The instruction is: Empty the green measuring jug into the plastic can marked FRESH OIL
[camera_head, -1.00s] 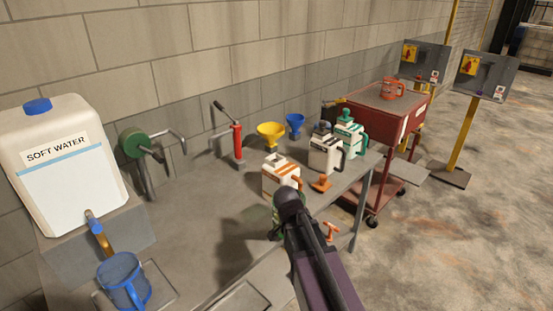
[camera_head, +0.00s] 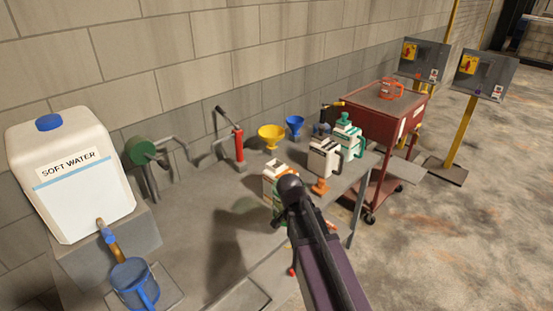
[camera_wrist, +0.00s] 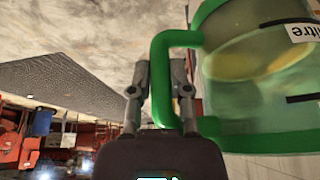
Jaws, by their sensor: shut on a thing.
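My gripper (camera_wrist: 161,75) is shut on the handle of the green measuring jug (camera_wrist: 255,128). In the wrist view the jug is clear with green rims and holds a yellowish liquid. Behind and to the right stand a white can with dark marking (camera_head: 323,158) and a white can with green marking (camera_head: 349,140). No can's lettering is readable, so I cannot tell which says FRESH OIL.
A yellow funnel (camera_head: 271,135) and a blue funnel (camera_head: 295,124) stand near the wall. A small orange object (camera_head: 320,186) lies before the cans. A soft water container (camera_head: 75,190), a blue jug (camera_head: 134,284) and a red cart (camera_head: 388,122) flank the bench (camera_head: 185,230).

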